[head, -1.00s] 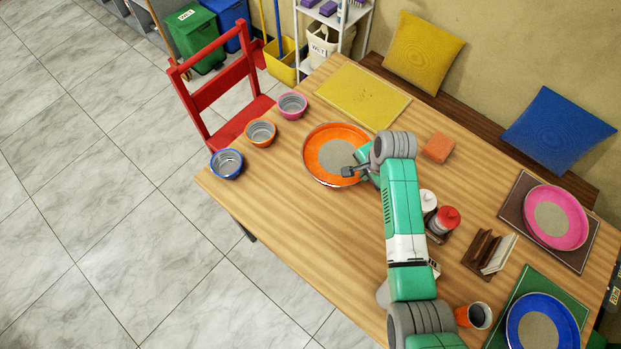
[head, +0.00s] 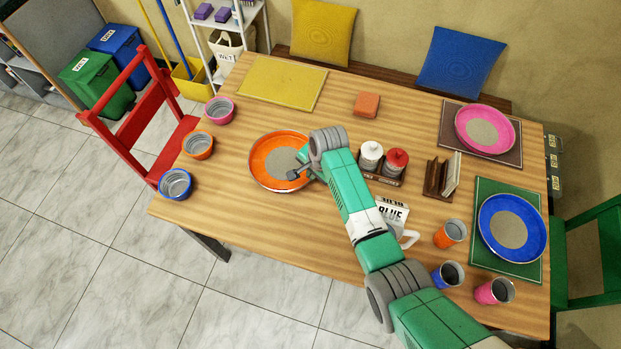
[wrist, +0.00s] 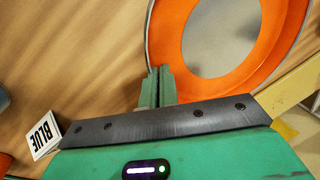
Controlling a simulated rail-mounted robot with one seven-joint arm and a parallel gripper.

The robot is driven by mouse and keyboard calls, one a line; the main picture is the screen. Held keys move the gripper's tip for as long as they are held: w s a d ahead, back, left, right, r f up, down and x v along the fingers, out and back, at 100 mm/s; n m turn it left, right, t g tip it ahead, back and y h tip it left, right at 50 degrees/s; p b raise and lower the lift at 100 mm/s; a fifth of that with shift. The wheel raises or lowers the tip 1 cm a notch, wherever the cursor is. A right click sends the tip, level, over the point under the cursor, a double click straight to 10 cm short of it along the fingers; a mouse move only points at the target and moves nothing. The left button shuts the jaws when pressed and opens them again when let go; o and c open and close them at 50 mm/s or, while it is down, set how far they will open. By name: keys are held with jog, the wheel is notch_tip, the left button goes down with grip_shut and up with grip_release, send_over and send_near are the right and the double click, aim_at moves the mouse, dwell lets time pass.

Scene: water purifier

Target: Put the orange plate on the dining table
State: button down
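The orange plate (head: 262,158), with a pale grey centre, appears to lie flat on the wooden dining table (head: 235,215), near its left end. In the wrist view its orange rim (wrist: 170,35) fills the upper right. My gripper (wrist: 159,72) is at the plate's edge, its two green fingers close together with the rim between them. It looks shut on the plate.
A yellow placemat (head: 282,83) lies bare behind the plate. Pink (head: 220,110), orange (head: 198,145) and blue (head: 175,184) bowls stand to its left. A red chair (head: 150,115) is left.

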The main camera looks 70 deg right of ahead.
jog(key=shift+s+b+x, duration=0.2)
jog(key=shift+b+x, duration=0.1)
jog(key=shift+x, duration=0.6)
jog(key=shift+s+b+x, duration=0.15)
jog(key=shift+b+x, duration=0.15)
jog(key=shift+x, duration=0.6)
jog(key=c, duration=1.7)
grip_release()
jog(key=shift+a+f, duration=0.1)
jog(key=shift+a, duration=0.1)
jog(key=p+v, duration=0.4)
jog(key=v, duration=0.8)
jog(key=shift+a, duration=0.1)
